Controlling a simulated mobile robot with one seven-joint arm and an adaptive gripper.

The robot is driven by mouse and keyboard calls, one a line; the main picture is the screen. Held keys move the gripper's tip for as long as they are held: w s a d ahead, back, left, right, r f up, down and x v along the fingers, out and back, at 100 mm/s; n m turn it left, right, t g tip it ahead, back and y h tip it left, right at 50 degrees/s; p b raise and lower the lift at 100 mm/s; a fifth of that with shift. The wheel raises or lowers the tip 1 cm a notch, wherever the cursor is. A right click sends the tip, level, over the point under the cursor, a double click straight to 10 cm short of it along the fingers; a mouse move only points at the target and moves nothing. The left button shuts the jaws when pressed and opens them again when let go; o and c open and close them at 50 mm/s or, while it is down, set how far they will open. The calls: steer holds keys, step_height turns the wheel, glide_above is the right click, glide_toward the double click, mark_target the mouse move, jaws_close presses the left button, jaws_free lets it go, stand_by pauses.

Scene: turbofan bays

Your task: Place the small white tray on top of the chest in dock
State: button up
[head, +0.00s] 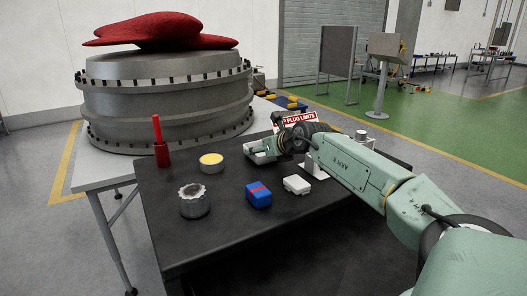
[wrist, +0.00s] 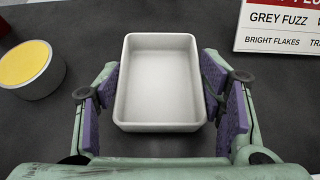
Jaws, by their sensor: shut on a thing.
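The small white tray (wrist: 160,127) is an open, shallow rectangular tray, empty inside, in the middle of the wrist view. My gripper (head: 264,151) is shut on it, with purple pads at its left and right sides. In the head view they are over the back part of the dark table, and the gripper partly hides the tray.
On the dark table (head: 225,232) stand a yellow-topped round tin (head: 211,162), a grey toothed cylinder (head: 194,201) and a red upright tool (head: 160,145). A sign (wrist: 282,28) stands behind the gripper. A large engine ring (head: 165,100) with red cloth is at back left.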

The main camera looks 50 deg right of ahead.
steer(key=shift+f, duration=0.15)
steer(key=shift+f, duration=0.1)
steer(key=o, duration=1.2)
